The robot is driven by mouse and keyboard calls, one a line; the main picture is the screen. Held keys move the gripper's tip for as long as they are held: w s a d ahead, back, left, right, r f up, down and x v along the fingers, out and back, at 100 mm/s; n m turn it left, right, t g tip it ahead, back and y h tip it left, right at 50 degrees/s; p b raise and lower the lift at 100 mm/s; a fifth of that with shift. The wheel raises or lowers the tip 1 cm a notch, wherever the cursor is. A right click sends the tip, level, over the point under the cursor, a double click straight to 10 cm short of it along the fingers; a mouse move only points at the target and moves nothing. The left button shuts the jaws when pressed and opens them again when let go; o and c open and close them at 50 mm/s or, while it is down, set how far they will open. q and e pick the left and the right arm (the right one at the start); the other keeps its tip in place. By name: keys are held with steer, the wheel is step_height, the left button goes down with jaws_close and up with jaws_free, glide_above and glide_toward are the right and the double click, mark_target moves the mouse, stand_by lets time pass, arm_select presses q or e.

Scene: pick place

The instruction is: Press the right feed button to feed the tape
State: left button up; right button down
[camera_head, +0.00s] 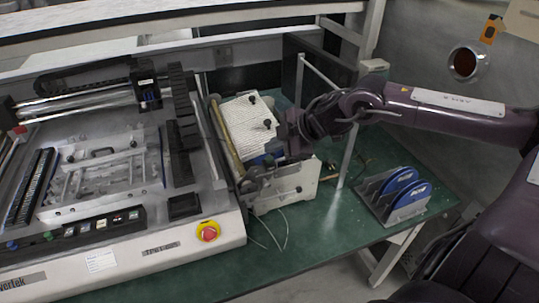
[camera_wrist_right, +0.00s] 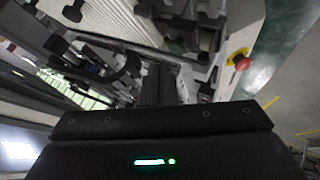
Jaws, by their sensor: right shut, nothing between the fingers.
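The tape feeder (camera_head: 285,198) is a white box-like unit with a ribbed white top, standing on the green table right of the large machine. My right gripper (camera_head: 268,166) is over the feeder's front part, shut and empty. I cannot tell whether it touches the feeder. The right feed button cannot be made out; the gripper and clutter cover that area. In the right wrist view, the ribbed top of the feeder (camera_wrist_right: 110,18) shows at upper left, above my dark gripper body with its green light. My left gripper is not in view.
The large grey machine (camera_head: 195,240) fills the left, with a red emergency stop (camera_head: 208,231), also in the right wrist view (camera_wrist_right: 240,60). A rack with blue discs (camera_head: 402,192) stands at the right. A thin upright post (camera_head: 348,155) is close to my right arm. The green table (camera_head: 300,262) is clear in front.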

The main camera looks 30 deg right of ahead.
step_height(320, 180, up, 5)
steer(key=p, duration=0.3)
steer(key=shift+r, duration=0.1)
stand_by(0.7)
